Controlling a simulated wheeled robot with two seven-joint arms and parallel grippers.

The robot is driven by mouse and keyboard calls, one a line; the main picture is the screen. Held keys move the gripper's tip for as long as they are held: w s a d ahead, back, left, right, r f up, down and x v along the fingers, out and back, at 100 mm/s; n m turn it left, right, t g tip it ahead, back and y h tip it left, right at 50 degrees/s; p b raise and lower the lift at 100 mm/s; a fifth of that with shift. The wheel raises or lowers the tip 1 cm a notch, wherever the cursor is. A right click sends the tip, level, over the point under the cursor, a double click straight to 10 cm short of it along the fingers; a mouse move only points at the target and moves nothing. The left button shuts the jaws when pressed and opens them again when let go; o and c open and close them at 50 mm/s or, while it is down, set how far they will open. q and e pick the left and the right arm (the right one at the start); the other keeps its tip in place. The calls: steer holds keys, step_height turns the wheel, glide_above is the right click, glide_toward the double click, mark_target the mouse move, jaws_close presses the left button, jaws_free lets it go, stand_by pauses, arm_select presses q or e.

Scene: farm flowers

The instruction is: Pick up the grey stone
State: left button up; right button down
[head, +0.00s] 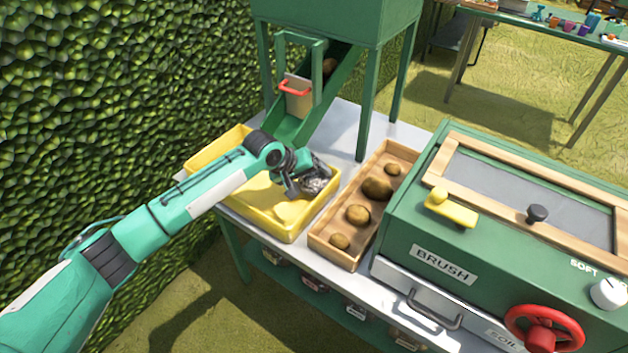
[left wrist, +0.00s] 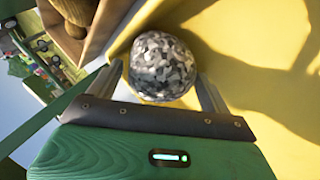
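The grey stone (head: 316,182) is round with a speckled black, grey and white surface. In the left wrist view the stone (left wrist: 162,66) sits between the two fingers of my left gripper (left wrist: 161,75). The fingers lie close against its sides, and the gripper looks shut on it. In the head view my left gripper (head: 306,182) is at the right side of the yellow tray (head: 296,234), partly covering the stone. A dark shadow falls on the yellow surface, apart from the stone. My right gripper is not in view.
A wooden tray (head: 322,246) with several brown lumps (head: 377,188) stands just right of the yellow tray. A green chute (head: 335,90) rises behind. The green brush machine (head: 480,225) stands at the right, and a hedge (head: 120,100) at the left.

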arm_select(q)
steer(key=c, duration=1.1)
steer(key=shift+r, duration=0.1)
steer(key=c, duration=0.3)
step_height(320, 180, up, 20)
